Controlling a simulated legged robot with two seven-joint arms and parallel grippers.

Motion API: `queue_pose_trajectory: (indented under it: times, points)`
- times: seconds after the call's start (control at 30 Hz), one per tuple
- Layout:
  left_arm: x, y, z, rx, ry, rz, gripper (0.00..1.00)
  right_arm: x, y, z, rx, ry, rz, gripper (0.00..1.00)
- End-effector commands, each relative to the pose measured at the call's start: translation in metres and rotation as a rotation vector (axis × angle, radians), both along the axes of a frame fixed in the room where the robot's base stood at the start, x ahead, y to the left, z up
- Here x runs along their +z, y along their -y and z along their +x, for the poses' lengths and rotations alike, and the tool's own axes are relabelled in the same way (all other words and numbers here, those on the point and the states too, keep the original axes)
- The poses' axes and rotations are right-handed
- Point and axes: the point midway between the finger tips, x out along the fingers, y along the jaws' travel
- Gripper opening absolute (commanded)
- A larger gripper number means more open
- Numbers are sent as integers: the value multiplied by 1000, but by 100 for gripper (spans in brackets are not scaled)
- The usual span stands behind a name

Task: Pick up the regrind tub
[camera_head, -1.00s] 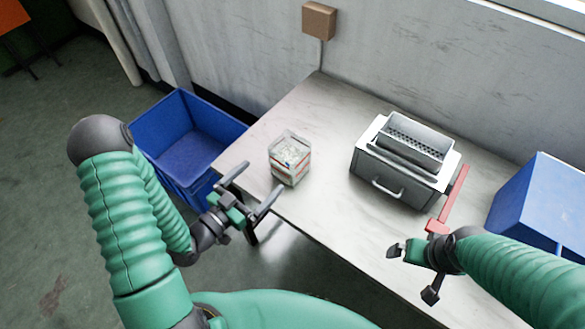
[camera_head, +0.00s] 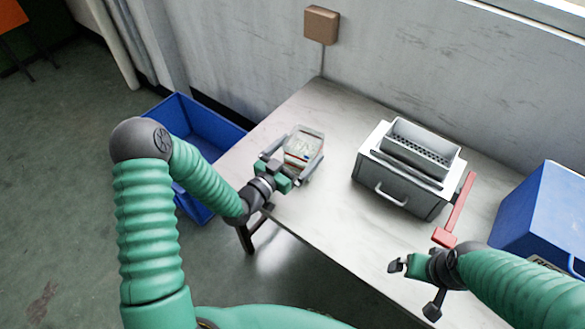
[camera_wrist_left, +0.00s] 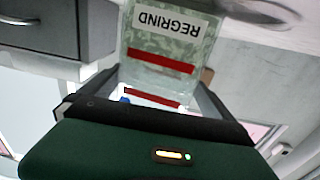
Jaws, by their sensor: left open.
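The regrind tub (camera_head: 304,146) is a clear box with pale bits inside, standing on the table's left part. In the left wrist view the tub (camera_wrist_left: 165,52) shows a white REGRIND label and red bands, and appears upside down. My left gripper (camera_head: 302,166) is open, with one finger on either side of the tub. Whether the fingers touch it, I cannot tell. My right gripper (camera_head: 412,286) is near the table's front edge, away from the tub; its fingers look apart, with nothing between them.
A grey machine (camera_head: 405,175) with a perforated hopper and front handle stands on the table (camera_head: 325,215), with a red lever (camera_head: 455,210) at its right. A blue box (camera_head: 545,215) stands at the right. A blue bin (camera_head: 195,125) is on the floor at left. Clear table lies between tub and machine.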

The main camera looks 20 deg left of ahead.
Motion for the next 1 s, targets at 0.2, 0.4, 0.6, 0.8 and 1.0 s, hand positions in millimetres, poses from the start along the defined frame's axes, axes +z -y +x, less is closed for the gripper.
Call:
queue_pose_trajectory:
  times: [0.2,0.4,0.6,0.8,1.0]
  points:
    - [-1,2,0,3,-2,8,95,0,0,0,1,0,0,100]
    - [0,3,0,1,-3,10,69,0,0,0,0,0,0,100]
    - [0,2,0,2,-2,7,42,0,0,0,0,0,0,100]
    - [1,1,0,2,2,7,21,0,0,0,1,0,0,100]
    - [2,2,0,2,2,7,21,1,0,0,1,0,0,100]
